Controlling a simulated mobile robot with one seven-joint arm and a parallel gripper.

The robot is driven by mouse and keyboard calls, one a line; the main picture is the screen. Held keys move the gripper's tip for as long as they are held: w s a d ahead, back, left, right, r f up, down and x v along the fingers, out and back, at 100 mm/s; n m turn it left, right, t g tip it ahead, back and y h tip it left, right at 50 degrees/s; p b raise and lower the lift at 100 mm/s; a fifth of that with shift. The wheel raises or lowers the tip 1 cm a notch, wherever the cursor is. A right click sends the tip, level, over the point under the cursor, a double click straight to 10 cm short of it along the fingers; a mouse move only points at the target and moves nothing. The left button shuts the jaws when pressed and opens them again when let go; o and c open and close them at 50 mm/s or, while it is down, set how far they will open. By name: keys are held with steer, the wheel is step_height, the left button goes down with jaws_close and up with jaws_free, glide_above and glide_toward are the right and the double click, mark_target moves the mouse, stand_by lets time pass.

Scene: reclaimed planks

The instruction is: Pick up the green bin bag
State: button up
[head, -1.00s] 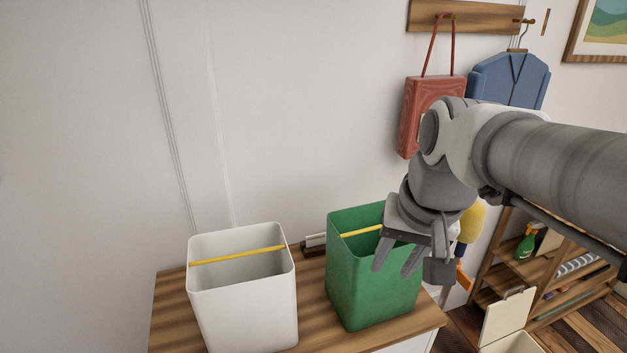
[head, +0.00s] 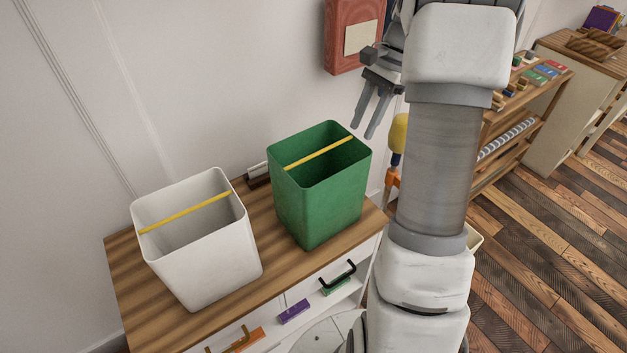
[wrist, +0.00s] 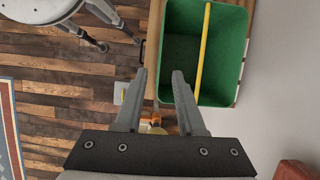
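The green bin bag (head: 320,200) is a square, open-topped green container with a yellow bar across its mouth. It stands upright on the wooden cabinet top, to the right of a white one. In the wrist view the green bin bag (wrist: 236,82) shows from above, beyond the fingers and mostly to their right; the inside looks empty. My gripper (head: 366,123) is open and empty, above and just right of the bin's rim in the head view. In the wrist view my gripper (wrist: 159,72) has its two fingers apart, with the bin's edge near the right finger.
A white bin (head: 205,255) with a yellow bar stands left on the cabinet top (head: 262,228). The wall is close behind. A red bag (head: 345,55) hangs at the back. A yellow-and-orange item (head: 397,135) is right of the cabinet. Wood floor (head: 530,260) lies to the right.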

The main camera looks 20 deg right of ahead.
mark_target(344, 170)
steer(key=x, duration=1.2)
steer(key=shift+a+f, duration=0.1)
steer(key=shift+f, duration=0.15)
steer(key=p+x, duration=0.1)
steer(key=x, duration=0.4)
steer(key=shift+w, duration=0.1)
steer(key=shift+f, duration=0.25)
steer(key=shift+c, duration=0.3)
jaws_close()
stand_by(0.9)
